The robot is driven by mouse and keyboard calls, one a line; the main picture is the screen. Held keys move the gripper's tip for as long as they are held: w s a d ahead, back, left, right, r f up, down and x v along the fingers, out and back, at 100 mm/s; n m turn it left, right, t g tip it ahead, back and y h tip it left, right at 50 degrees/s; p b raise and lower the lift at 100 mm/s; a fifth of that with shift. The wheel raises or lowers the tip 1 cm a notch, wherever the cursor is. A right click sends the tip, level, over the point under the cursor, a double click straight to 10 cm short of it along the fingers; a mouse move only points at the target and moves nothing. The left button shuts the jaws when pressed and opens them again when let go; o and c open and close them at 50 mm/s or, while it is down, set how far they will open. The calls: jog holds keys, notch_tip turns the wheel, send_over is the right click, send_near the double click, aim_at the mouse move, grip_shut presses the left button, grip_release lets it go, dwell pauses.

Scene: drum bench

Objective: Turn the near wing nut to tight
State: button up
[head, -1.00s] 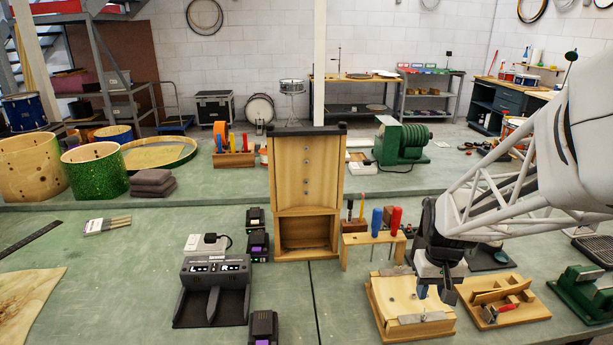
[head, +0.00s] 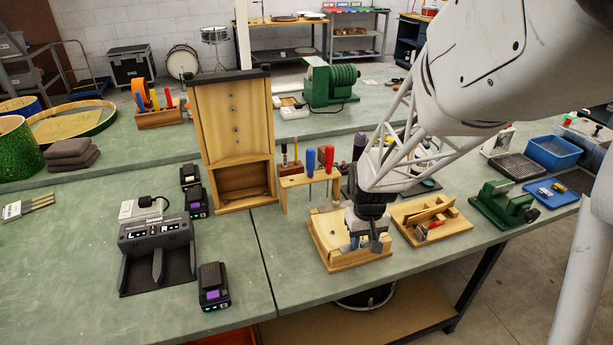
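The wooden fixture (head: 318,236), a light board with a curved top piece and a metal strip along its front, lies on the green bench near its front edge. My gripper (head: 364,243) points down over the right front part of this fixture. Its two fingertips are low, close to the metal strip, but contact cannot be made out. No wing nut can be picked out; the gripper covers that part of the fixture, and the details are small. Whether the fingers are apart or closed on something is not clear.
A wooden tray (head: 452,229) lies close right of the fixture, then a green vise (head: 503,203). A screwdriver rack (head: 296,181) stands behind. A tall wooden box (head: 232,150), a charger (head: 158,262) and batteries (head: 213,288) are left. Bench between charger and fixture is mostly clear.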

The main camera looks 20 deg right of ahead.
grip_shut()
jog(key=shift+m, duration=0.4)
dwell(0.7)
jog(key=m, duration=0.6)
jog(key=shift+r, duration=0.1)
jog(key=m, duration=0.6)
dwell(0.4)
grip_release()
